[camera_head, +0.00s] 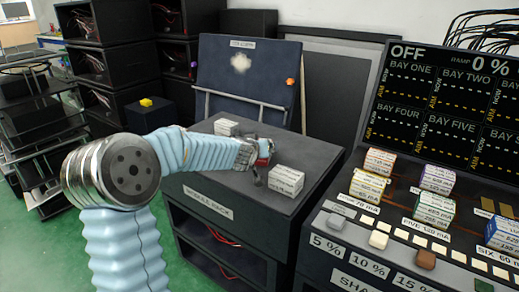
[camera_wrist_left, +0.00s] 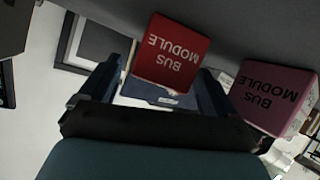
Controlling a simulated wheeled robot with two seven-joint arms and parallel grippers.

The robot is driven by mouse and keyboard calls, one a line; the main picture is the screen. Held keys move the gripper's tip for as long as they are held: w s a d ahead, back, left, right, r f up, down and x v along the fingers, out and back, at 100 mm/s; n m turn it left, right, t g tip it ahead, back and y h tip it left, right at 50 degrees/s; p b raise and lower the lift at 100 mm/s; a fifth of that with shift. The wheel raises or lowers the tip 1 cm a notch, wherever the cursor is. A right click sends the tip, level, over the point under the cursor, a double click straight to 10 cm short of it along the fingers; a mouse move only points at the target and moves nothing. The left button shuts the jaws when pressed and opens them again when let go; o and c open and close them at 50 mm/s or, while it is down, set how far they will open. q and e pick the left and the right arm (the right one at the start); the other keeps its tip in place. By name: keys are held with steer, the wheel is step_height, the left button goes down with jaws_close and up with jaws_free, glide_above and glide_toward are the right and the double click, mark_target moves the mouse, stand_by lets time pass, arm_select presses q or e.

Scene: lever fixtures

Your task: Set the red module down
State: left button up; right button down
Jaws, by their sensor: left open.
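The red module (camera_wrist_left: 170,52), labelled BUS MODULE, appears upside down in the left wrist view, between and just beyond my left gripper's two fingers. In the head view a small red part of it (camera_head: 265,148) shows at my left gripper (camera_head: 258,166), above the dark module rack top (camera_head: 235,178); the fingers and wrist hide most of the module. My left gripper (camera_wrist_left: 157,88) is open around the red module. In the wrist view the module borders the grey surface, but I cannot tell its exact contact. My right gripper is not in view.
A pink module (camera_wrist_left: 275,97) is beside the left gripper in the wrist view. A console (camera_head: 430,190) with several modules is at the right.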

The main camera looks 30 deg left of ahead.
arm_select(q)
steer(key=p+v, duration=0.2)
steer(key=v, duration=1)
steer(key=shift+p, duration=0.4)
